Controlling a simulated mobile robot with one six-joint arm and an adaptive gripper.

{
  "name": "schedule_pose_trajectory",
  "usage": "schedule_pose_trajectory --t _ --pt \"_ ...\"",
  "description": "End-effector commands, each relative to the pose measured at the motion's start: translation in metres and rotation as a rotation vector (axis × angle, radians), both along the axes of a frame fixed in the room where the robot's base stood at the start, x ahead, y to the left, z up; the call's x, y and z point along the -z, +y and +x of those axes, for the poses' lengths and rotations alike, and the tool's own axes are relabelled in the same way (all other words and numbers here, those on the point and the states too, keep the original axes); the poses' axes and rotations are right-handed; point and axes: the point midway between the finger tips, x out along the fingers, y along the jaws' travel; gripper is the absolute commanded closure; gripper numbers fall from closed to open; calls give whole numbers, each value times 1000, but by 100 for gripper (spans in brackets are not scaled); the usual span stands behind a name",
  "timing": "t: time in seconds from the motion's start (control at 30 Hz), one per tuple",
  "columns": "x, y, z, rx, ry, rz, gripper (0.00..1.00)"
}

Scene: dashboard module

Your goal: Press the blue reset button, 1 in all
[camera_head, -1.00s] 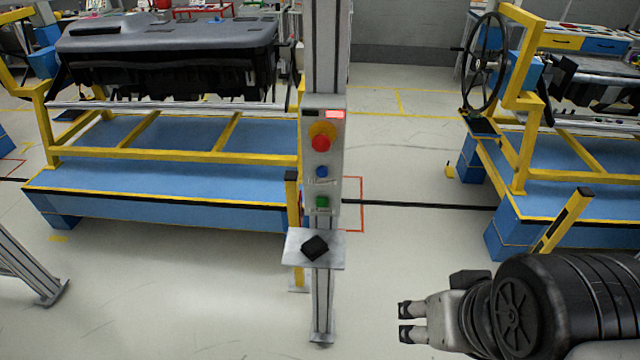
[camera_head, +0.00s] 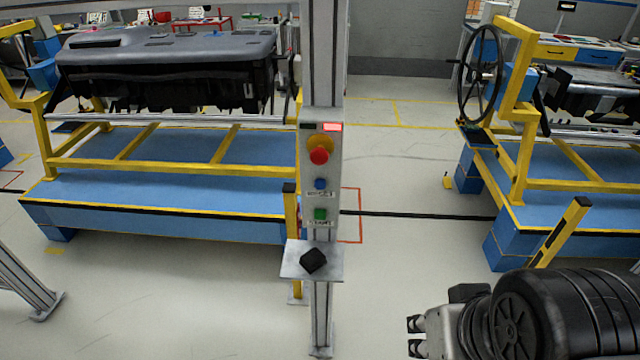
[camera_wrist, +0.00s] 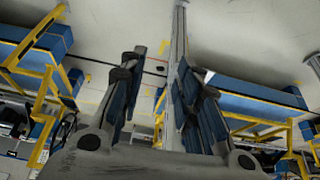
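The blue reset button (camera_head: 320,184) is a small round button on the grey control panel (camera_head: 309,226) fixed to the upright post. A red emergency button on a yellow ring (camera_head: 319,152) sits above it and a green button (camera_head: 320,214) below it. My gripper (camera_head: 413,337) is at the lower right in the head view, apart from the post and lower than the panel. In the wrist view its two fingers (camera_wrist: 160,110) stand wide apart with nothing between them. The blue button cannot be made out in the wrist view.
A small shelf (camera_head: 297,268) with a black block (camera_head: 313,260) juts from the post below the panel. A blue and yellow rack (camera_head: 170,215) carrying a dashboard stands left. Another rack (camera_head: 575,213) with a steering wheel (camera_head: 481,75) stands right.

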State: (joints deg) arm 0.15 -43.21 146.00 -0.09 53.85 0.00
Motion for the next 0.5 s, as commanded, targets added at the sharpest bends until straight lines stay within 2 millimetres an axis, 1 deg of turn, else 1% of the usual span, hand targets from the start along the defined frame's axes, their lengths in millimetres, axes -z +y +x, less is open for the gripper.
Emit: schedule_pose_trajectory --t 0.03,0.07,0.4,0.5 --pt "0 0 0 0 0 0 76" --pt "0 0 0 0 0 0 78" --pt "0 0 0 0 0 0 100" --pt "0 0 0 0 0 0 100"
